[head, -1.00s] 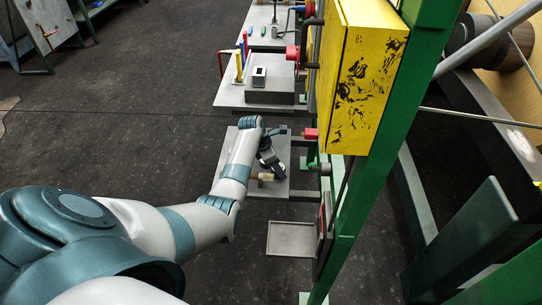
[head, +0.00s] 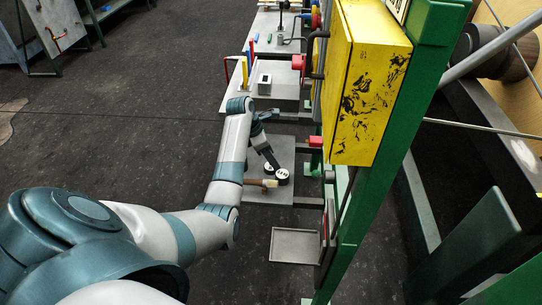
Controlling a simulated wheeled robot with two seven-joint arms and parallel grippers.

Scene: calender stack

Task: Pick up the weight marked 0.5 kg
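Two small round weights with dark sides and pale tops stand close together on a grey shelf (head: 283,148): a right weight (head: 282,175) and a left weight (head: 269,169). Their markings are too small to read, so I cannot tell which is 0.5 kg. My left gripper (head: 273,163) reaches down from the far side, with its tip right at the weights. Whether it touches one, or is open or shut, I cannot tell. My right gripper is not in view.
A wooden-handled tool (head: 261,183) lies just in front of the weights. A yellow cabinet (head: 368,90) and a green post (head: 385,185) stand close on the right. An empty grey tray (head: 296,246) sits nearer. Farther back is a shelf with a grey box (head: 277,91).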

